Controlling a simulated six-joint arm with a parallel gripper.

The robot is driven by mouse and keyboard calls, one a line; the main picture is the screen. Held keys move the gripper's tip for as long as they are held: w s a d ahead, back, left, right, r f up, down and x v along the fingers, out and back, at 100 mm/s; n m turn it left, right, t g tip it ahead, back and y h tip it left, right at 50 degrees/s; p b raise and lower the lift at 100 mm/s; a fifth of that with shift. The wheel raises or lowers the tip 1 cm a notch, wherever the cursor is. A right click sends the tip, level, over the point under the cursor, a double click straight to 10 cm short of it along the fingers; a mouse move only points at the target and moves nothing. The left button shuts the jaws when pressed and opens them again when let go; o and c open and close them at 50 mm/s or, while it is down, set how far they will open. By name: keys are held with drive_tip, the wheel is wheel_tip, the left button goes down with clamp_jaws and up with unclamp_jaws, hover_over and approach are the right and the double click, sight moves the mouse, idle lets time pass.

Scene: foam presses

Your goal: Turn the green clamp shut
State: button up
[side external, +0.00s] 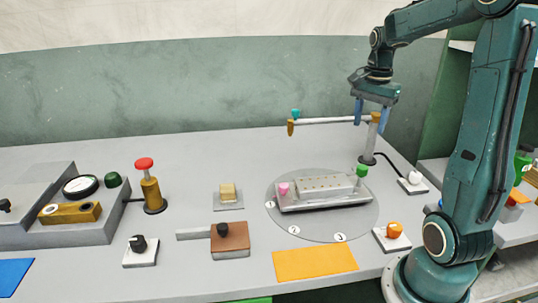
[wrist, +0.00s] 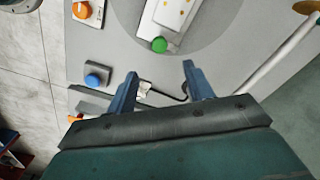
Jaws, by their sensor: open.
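The green clamp (side external: 361,170) is a round green knob at the right end of a pale metal fixture (side external: 325,202) on a grey disc. It also shows in the wrist view (wrist: 159,45), just beyond the fingertips and roughly centred between them. A pink clamp (side external: 284,188) stands at the fixture's left end. My gripper (side external: 371,113) hangs above and slightly right of the green clamp, fingers pointing down. In the wrist view my gripper (wrist: 160,72) is open with nothing held between its blue fingers. Whether the clamp is turned shut cannot be told.
A post with a horizontal bar (side external: 330,121) stands behind the fixture, overlapping the fingers in the side view. An orange knob (side external: 394,230) and a white switch box (side external: 413,183) sit right of the disc. A yellow-orange mat (side external: 314,263) lies in front. A red-topped plunger (side external: 150,187) is left.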

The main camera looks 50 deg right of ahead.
sight(363, 166)
drive_tip(key=shift+s+d+f+m, duration=0.15)
drive_tip(key=shift+d+f+m, duration=0.15)
drive_tip(key=shift+d, duration=0.25)
wheel_tip(363, 166, down, 14)
drive_tip(key=shift+r, duration=0.2)
idle(0.4)
drive_tip(key=c, duration=1)
